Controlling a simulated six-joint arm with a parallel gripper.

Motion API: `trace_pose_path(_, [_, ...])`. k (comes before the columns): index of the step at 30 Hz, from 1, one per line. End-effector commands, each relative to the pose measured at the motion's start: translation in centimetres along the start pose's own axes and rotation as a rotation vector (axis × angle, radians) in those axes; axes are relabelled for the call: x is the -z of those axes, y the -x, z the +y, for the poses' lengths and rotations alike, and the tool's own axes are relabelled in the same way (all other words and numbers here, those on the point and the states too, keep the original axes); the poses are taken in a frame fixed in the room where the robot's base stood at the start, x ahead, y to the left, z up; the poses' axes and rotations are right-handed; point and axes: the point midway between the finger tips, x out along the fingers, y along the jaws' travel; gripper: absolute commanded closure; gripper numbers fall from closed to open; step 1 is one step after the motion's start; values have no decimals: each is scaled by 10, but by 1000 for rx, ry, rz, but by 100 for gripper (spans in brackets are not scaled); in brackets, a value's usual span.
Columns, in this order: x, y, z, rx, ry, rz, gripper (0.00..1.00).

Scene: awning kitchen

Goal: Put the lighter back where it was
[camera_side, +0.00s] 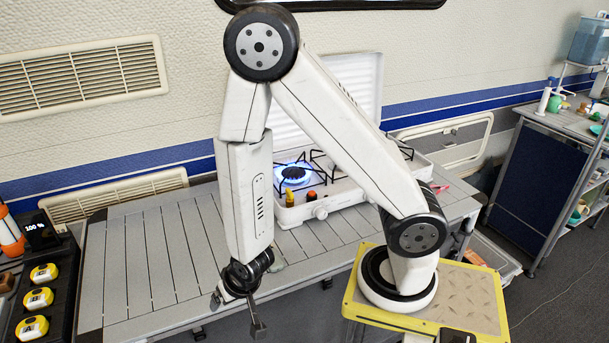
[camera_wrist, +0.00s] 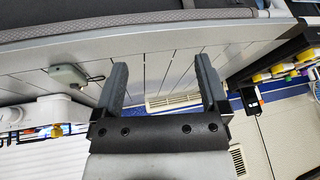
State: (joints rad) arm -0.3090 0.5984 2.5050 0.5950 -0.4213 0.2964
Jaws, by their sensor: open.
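My gripper (camera_side: 237,312) hangs at the front edge of the slatted table (camera_side: 150,255), its fingers spread and empty. In the wrist view my gripper (camera_wrist: 161,70) shows both fingers apart with only table and background between them. No object is clearly recognisable as the lighter. A small grey-green object (camera_wrist: 68,76) with a thin dark hook lies on the table near the stove, and I cannot tell whether it is the lighter. It seems to show in the side view as a small grey-green patch (camera_side: 278,266) beside the gripper. A small pink-red item (camera_side: 441,188) lies at the table's right end.
The white stove (camera_side: 335,203) has a lit blue flame (camera_side: 293,174) on its left burner. A black rack with yellow batteries (camera_side: 40,300) stands left. The table's left half is clear.

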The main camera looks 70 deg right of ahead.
Motion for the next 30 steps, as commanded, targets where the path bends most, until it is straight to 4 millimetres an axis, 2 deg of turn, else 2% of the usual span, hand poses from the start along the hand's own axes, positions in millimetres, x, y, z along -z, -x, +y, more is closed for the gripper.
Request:
trace_pose_path(3, [14, 19, -7, 47, 72, -55, 6])
trace_pose_path(8, [29, 46, -6, 86, 199, -121, 6])
trace_pose_path(18, [57, 102, 24, 77, 476, -205, 6])
trace_pose_path(24, [63, 119, 39, 48, 559, -229, 6])
trace_pose_path(30, [64, 121, 42, 41, 575, -236, 6])
